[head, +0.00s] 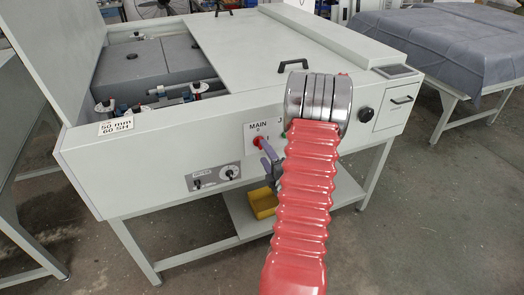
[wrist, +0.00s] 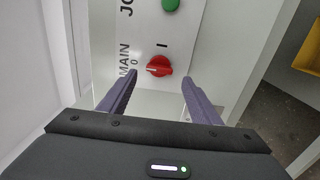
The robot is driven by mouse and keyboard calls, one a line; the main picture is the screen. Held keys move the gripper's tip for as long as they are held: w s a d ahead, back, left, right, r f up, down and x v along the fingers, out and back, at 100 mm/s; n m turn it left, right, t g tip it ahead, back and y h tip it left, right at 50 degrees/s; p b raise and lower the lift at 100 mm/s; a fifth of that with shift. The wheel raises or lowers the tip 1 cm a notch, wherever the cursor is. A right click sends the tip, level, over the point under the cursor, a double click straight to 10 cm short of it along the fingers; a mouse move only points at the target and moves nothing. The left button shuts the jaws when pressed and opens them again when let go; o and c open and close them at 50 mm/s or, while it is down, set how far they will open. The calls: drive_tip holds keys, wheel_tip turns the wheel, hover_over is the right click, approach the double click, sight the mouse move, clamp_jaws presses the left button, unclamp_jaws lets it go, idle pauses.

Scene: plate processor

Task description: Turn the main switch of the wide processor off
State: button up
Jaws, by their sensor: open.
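The wide processor (head: 190,135) is a large grey machine on legs. Its main switch (head: 262,141) is a red knob on a white plate marked MAIN, 0 and I on the front panel. In the wrist view the red knob (wrist: 159,66) lies between and slightly beyond the fingertips, with a gap on both sides. I cannot tell for sure which mark it points at. My gripper (wrist: 160,76) is open and empty, its purple fingers apart. In the head view my gripper (head: 266,151) is at the switch, partly hidden by my red arm.
A green button (wrist: 171,5) sits beside the switch. A small control panel (head: 214,177) is left of it, and a black knob (head: 365,115) is to the right. A yellow bin (head: 262,204) stands on the lower shelf. A cloth-covered table (head: 440,45) is at the right.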

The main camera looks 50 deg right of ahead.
drive_tip(key=v, duration=0.9)
drive_tip(key=shift+s+a, duration=0.15)
idle(0.4)
